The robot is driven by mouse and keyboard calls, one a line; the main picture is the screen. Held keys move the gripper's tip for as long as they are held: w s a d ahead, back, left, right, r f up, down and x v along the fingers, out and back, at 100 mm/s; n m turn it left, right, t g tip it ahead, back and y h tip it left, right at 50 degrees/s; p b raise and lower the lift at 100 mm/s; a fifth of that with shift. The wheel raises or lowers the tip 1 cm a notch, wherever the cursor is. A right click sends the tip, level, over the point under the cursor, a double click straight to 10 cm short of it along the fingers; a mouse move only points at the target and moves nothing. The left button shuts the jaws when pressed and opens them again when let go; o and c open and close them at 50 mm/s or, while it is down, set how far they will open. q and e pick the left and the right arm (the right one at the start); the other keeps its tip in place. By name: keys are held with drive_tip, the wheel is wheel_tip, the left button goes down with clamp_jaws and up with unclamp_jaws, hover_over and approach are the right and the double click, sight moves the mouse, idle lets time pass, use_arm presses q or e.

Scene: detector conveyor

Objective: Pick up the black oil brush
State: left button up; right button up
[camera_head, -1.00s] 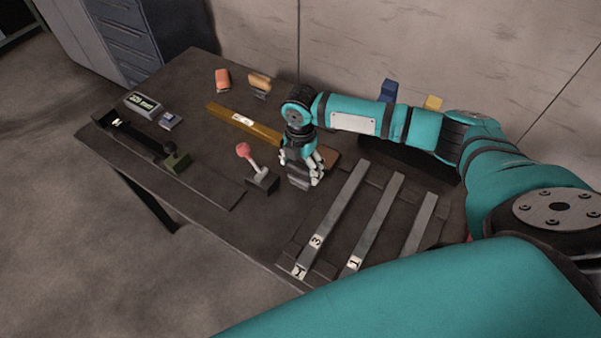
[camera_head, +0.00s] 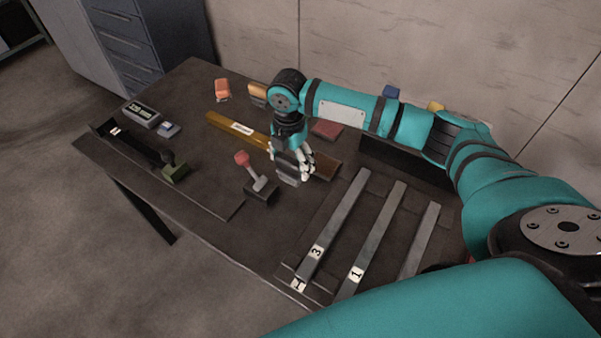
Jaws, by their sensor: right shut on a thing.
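My right gripper (camera_head: 291,161) points down over the middle of the table and is shut on a dark, blocky thing, which I take to be the black oil brush (camera_head: 286,179). Its lower part shows below the fingers; the rest is hidden by the hand. I cannot tell for sure whether it is clear of the tabletop. My left gripper is not in view.
A red-knobbed lever (camera_head: 256,175) on a dark base stands close left. A long yellow bar (camera_head: 225,122) runs behind the hand. Numbered metal bars (camera_head: 335,225) lie to the right. A dark tray (camera_head: 100,146) with a green block (camera_head: 175,173) lies left.

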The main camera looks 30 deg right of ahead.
drive_tip(key=w+a+r+b, duration=0.1)
drive_tip(key=w+a+b, duration=0.3)
drive_tip(key=w, duration=0.7)
drive_tip(key=shift+w+a, duration=0.3)
drive_tip(key=shift+a, duration=0.9)
drive_tip(key=shift+r, duration=0.1)
drive_tip(key=o, duration=0.6)
drive_tip(key=c, duration=0.4)
